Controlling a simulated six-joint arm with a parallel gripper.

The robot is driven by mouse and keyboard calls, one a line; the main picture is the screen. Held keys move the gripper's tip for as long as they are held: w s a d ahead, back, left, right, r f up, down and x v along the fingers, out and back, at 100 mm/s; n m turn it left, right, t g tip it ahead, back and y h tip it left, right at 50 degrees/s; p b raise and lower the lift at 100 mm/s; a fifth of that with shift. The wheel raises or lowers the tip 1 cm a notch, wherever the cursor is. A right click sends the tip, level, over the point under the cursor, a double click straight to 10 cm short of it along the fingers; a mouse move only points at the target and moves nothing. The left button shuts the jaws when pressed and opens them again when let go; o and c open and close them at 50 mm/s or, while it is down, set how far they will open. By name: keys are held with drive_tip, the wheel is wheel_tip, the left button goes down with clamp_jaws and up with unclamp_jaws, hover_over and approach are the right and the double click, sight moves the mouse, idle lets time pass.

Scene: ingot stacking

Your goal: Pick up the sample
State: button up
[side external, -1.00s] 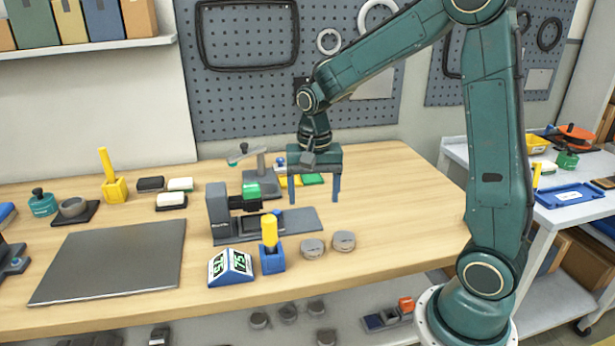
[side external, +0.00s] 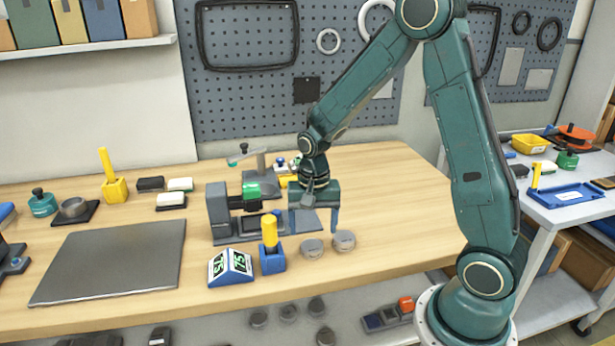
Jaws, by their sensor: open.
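No label shows which thing is the sample. Two round grey metal pieces lie side by side near the front edge of the table: a left one (side external: 312,249) and a right one (side external: 344,241). My gripper (side external: 314,228) points down with its two blue fingers spread and nothing between them. It is just behind and above the two round pieces in the picture. The right finger shows close to the right piece; I cannot tell whether they touch. A grey bench device (side external: 217,215) with a green-topped dark head stands left of my gripper, its base partly hidden by it.
A blue display box (side external: 231,267) and a blue holder with a yellow handle (side external: 270,247) stand left of the round pieces. A dark flat plate (side external: 112,262) lies at left. A grey stand (side external: 262,178) is behind my gripper. The table's right side (side external: 410,215) is clear.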

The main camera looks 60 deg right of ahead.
sight(312, 245)
drive_tip(key=shift+f, duration=0.1)
drive_tip(key=shift+w+a+f, duration=0.1)
drive_tip(key=shift+f, duration=2.4)
drive_tip(key=c, duration=1.1)
drive_tip(key=shift+r, duration=0.2)
drive_tip(key=shift+c, duration=0.2)
wheel_tip(312, 245, up, 20)
drive_tip(key=shift+f, duration=0.15)
